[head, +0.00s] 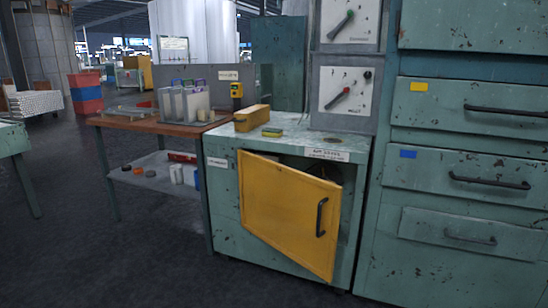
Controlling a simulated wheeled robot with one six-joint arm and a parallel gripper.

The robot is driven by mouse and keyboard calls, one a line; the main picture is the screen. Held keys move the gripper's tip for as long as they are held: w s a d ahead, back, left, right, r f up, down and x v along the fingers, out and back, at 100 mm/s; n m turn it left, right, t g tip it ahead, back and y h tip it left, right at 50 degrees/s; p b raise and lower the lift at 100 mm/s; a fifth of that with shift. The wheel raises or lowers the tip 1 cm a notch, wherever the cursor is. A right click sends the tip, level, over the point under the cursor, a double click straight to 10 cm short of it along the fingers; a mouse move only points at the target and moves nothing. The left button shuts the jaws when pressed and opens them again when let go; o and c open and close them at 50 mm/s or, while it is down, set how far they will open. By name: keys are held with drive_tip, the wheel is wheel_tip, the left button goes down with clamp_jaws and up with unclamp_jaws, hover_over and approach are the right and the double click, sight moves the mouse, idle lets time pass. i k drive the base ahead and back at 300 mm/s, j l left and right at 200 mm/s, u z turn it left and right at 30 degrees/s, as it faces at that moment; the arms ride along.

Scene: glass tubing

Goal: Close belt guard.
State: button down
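The belt guard is most likely the yellow panel door (275,210) on the front of a worn green cabinet (225,200). It stands partly open, swung outward with its right edge toward me. A black vertical handle (321,217) is near its right edge. A dark gap shows above and to the right of the panel. A label on the cabinet's top edge is too small to read. My gripper is not in view.
Right of the cabinet stands a green drawer unit (375,230) with black handles. Left is a wooden-topped table (135,123) with a lower shelf holding small items. The dark floor (120,270) in front is clear.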

sight(327, 190)
drive_tip(key=k+l+z, duration=0.1)
drive_tip(key=i+j+z, duration=0.45)
drive_tip(key=z, duration=0.15)
drive_tip(key=i, duration=0.05)
